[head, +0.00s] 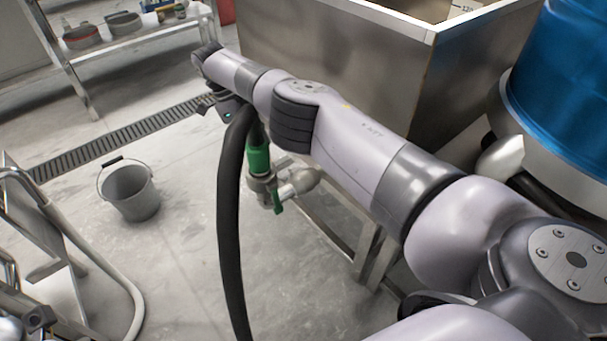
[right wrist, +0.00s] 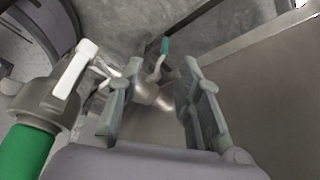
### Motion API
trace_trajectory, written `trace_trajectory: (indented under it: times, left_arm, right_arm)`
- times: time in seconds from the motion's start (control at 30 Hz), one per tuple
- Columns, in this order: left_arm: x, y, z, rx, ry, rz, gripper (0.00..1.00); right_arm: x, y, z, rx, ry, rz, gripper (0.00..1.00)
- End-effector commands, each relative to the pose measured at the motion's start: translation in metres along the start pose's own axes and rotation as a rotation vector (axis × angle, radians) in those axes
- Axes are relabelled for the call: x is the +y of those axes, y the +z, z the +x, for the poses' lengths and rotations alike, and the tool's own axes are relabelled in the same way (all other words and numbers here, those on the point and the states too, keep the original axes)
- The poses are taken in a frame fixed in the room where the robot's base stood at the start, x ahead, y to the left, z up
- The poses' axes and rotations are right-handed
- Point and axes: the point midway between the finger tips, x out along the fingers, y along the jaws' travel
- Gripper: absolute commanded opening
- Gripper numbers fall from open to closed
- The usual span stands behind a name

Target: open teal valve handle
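The teal handle (right wrist: 165,46) shows as a small upright piece on a metal valve (right wrist: 148,88) in the right wrist view, beyond my fingertips. My right gripper (right wrist: 160,68) is open, with one finger on each side of the valve as seen from the wrist. I cannot tell whether they touch it. In the head view my right arm reaches in from the right to the steel bin, and its gripper end (head: 227,108) is small and partly hidden by the arm and a black hose.
A green-sleeved hose fitting (head: 259,160) with a green lever (head: 277,199) hangs below my arm. A black hose (head: 231,220) runs down in front. The steel bin (head: 330,70) stands behind, and a grey bucket (head: 130,190) stands on open floor at left.

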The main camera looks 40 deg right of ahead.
Motion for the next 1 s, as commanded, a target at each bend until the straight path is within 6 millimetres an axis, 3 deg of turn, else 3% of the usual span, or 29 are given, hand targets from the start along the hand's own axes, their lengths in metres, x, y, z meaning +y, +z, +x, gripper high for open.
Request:
trace_trajectory:
  times: [0.17, 0.37, 0.8, 1.0]
  left_arm:
    - [0.0, -0.002, 0.003, 0.004, 0.0, 0.0, 0.0]
    - [0.0, -0.004, 0.009, 0.005, 0.006, 0.002, 0.0]
    - [0.0, -0.001, -0.006, -0.001, 0.005, 0.002, 0.0]
    - [0.0, 0.003, -0.014, -0.007, 0.005, 0.002, 0.0]
  right_arm:
    - [-0.01, -0.016, -0.005, 0.042, -0.013, 0.027, 0.32]
    - [-0.01, -0.018, 0.019, 0.043, -0.011, 0.026, 0.32]
    - [-0.01, -0.019, 0.118, 0.04, -0.01, 0.027, 0.32]
    - [-0.01, -0.02, 0.15, 0.038, -0.01, 0.028, 0.32]
